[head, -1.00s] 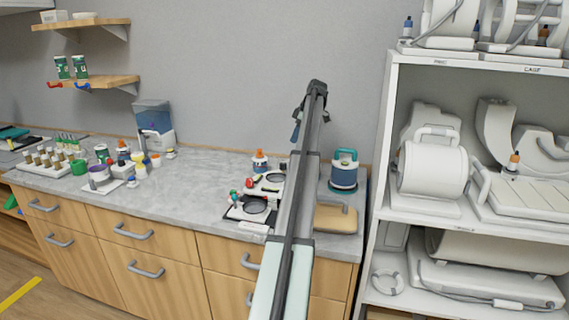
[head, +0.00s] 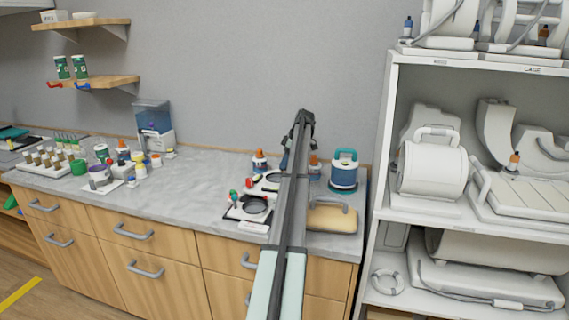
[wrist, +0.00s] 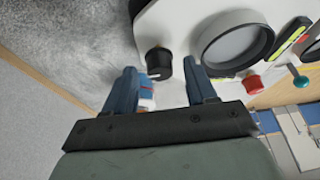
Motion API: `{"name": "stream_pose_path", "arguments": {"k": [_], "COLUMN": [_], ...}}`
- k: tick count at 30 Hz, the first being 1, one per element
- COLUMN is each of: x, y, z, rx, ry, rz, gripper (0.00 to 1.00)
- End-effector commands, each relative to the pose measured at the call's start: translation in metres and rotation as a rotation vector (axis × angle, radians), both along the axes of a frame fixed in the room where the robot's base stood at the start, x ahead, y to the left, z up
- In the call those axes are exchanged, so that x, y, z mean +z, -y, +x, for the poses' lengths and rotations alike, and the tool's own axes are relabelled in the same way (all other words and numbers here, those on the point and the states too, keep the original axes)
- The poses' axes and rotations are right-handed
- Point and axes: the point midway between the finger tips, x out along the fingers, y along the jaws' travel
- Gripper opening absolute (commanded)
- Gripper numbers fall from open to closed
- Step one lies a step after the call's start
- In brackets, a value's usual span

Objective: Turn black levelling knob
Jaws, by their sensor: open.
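The black knob (wrist: 158,63) is a short dark cylinder at the edge of a white device (wrist: 180,28) in the wrist view. My gripper (wrist: 160,72) is open, and its two blue fingers appear on either side of the knob in that view. I cannot tell whether they touch it or are still above it. In the head view my gripper (head: 284,158) is low over the counter by the white device (head: 235,212); my arm hides part of that area and I cannot make out the knob there.
Bottles with orange caps (head: 259,161), a blue-and-white canister (head: 344,170) and a tan pad (head: 332,218) stand close by. Shelves (head: 390,150) rise at right.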

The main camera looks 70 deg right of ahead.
Motion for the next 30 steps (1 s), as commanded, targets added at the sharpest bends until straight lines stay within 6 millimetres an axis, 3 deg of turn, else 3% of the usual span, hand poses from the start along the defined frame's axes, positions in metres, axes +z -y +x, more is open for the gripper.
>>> {"name": "stream_pose_path", "arguments": {"k": [14, 30], "x": [-0.0090, -0.0088], "y": [-0.0006, -0.0007], "z": [0.0038, 0.0036], "rx": [0.000, 0.000], "ry": [0.000, 0.000], "rz": [0.000, 0.000], "gripper": [0.55, 0.03]}}
